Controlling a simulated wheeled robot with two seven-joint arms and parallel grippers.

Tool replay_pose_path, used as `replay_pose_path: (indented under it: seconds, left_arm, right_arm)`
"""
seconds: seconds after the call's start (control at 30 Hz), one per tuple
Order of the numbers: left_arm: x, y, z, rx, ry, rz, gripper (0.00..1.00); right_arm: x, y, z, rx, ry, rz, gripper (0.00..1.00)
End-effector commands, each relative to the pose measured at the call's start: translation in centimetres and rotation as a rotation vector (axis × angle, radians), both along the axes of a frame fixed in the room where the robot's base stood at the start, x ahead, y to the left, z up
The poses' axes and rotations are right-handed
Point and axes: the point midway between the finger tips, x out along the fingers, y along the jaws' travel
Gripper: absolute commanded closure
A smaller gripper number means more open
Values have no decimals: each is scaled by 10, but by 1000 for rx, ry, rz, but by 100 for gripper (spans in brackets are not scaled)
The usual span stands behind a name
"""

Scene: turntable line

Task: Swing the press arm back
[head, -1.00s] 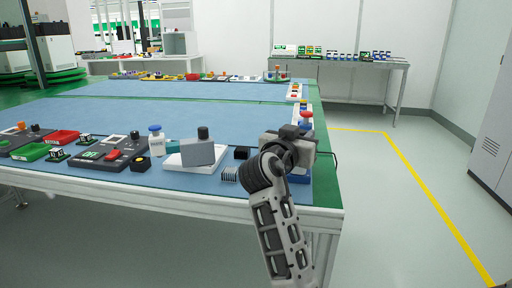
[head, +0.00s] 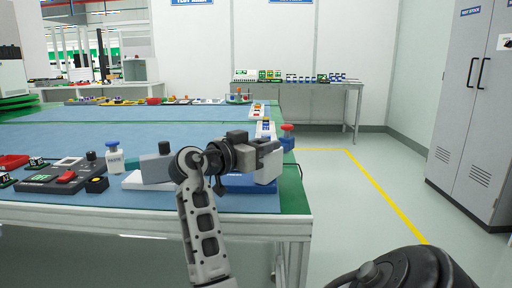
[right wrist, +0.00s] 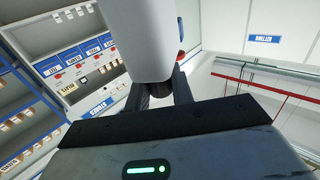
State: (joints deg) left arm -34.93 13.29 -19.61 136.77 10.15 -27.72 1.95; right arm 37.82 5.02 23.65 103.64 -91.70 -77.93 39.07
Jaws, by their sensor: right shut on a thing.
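My right gripper (head: 262,150) is above the near right corner of the blue-topped table. In the right wrist view its dark fingers (right wrist: 165,95) are shut on a large pale grey piece (right wrist: 140,40), which looks like the press arm. A pale grey block also shows at the gripper in the head view (head: 268,172), above a blue base (head: 245,182). The gripper and forearm hide much of this fixture, so its hinge and swing angle cannot be told. My left gripper is not in view.
Left of my forearm are a grey block with a black knob (head: 157,169) on a white base, a blue-capped bottle (head: 114,160) and a dark control box (head: 62,174). A red-and-blue knob (head: 287,138) stands close behind the gripper. The floor to the right is open up to a grey cabinet (head: 475,110).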

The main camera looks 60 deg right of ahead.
Motion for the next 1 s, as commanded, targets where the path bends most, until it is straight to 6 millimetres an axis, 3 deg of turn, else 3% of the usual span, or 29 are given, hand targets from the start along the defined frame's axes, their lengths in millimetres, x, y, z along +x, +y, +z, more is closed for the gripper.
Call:
replay_pose_path:
  seconds: [0.27,0.3,0.37,0.73,0.87,1.0]
  left_arm:
    - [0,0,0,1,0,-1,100]
    - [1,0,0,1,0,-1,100]
    - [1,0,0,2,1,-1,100]
    - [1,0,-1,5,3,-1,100]
    - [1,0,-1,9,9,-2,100]
    - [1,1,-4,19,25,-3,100]
  right_arm:
    - [0,0,2,-6,1,-2,100]
    - [0,0,2,-6,1,-2,69]
    - [0,0,2,-5,0,-1,57]
    - [3,6,1,-1,0,3,57]
    - [8,25,1,0,-1,4,57]
    - [17,57,2,-1,0,6,57]
